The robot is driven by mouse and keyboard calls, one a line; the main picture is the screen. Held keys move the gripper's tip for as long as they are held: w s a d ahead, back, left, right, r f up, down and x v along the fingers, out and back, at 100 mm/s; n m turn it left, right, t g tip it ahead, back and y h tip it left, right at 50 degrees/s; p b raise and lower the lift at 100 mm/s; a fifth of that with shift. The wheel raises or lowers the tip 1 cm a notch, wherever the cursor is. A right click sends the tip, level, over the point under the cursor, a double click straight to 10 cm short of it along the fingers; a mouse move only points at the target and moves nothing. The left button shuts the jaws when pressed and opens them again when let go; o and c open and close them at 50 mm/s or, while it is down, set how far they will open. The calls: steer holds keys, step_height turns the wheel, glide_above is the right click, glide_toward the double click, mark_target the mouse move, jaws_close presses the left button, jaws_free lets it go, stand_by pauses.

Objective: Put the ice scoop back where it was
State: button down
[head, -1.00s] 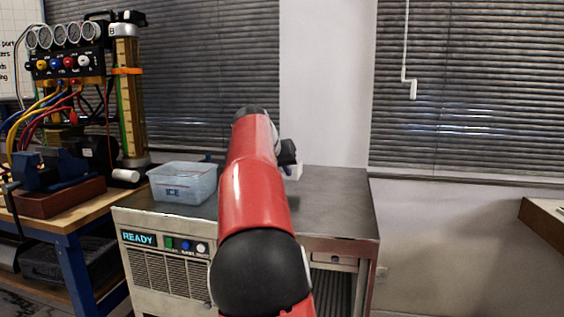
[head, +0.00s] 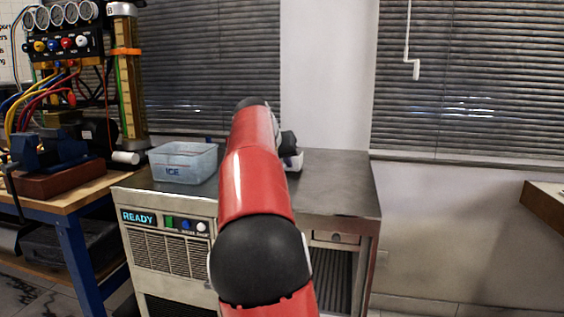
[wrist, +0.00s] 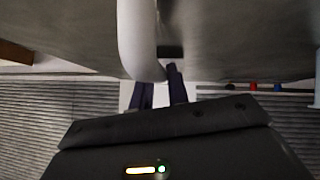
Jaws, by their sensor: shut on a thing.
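My gripper (head: 289,142) is mostly behind my red arm in the head view, over the counter. A white thing (head: 293,160) shows just under it and looks like the ice scoop. In the wrist view the dark fingers of my gripper (wrist: 163,85) show with a large, curved white piece (wrist: 138,40) in front of them, probably part of the scoop. The grip itself is partly hidden. The clear ice tub (head: 183,163), marked ICE, stands on the counter left of my arm. I cannot tell whether the scoop touches the counter.
The steel counter (head: 335,185) has clear room right of my arm. Its front has a READY panel (head: 138,217). At left a wooden bench (head: 75,198) carries a gauge rig (head: 62,42) with hoses and a blue vise. A wooden ledge (head: 545,213) juts in at right.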

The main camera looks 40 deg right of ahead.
steer(key=shift+f+b, duration=0.45)
steer(key=shift+f, duration=0.2)
steer(key=c, duration=1.3)
jaws_free()
steer(key=shift+r, duration=0.1)
steer(key=v, duration=0.7)
steer(key=shift+s+a+r, duration=0.15)
steer(key=shift+a+r, duration=0.1)
